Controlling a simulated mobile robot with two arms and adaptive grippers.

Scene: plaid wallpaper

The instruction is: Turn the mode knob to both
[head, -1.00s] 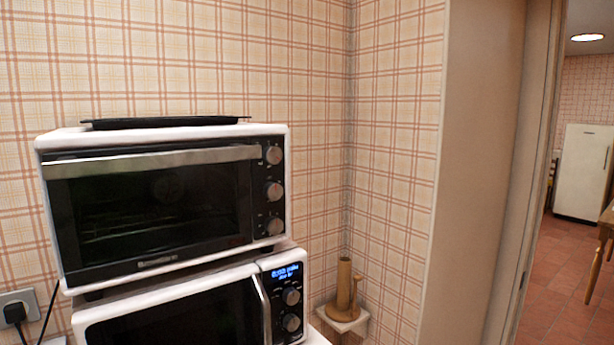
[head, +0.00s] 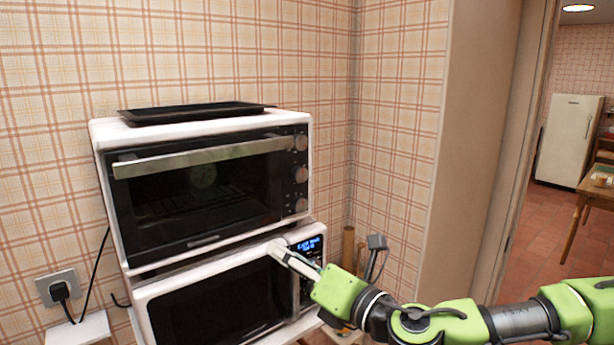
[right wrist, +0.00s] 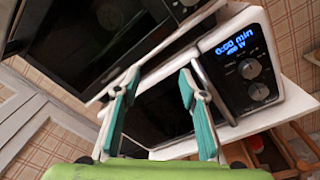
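The white-and-black oven (head: 200,195) stands on the microwave (head: 215,305) in the head view. Three round silver knobs run down its right panel: top (head: 301,142), middle (head: 300,174) and bottom (head: 301,205). Their labels are too small to read, so I cannot tell which is the mode knob. My right gripper (head: 330,250) is open and empty, below the oven knobs and in front of the microwave's control panel, hiding its knobs. In the right wrist view its teal-padded fingers (right wrist: 160,80) are spread apart, touching nothing visible. The microwave knobs (right wrist: 249,68) show there. My left gripper is out of view.
A black tray (head: 195,112) lies on top of the oven. A brown wooden holder (head: 348,247) stands in the corner behind my right gripper. A socket with a plug (head: 59,290) is at the left. A doorway opens at the right.

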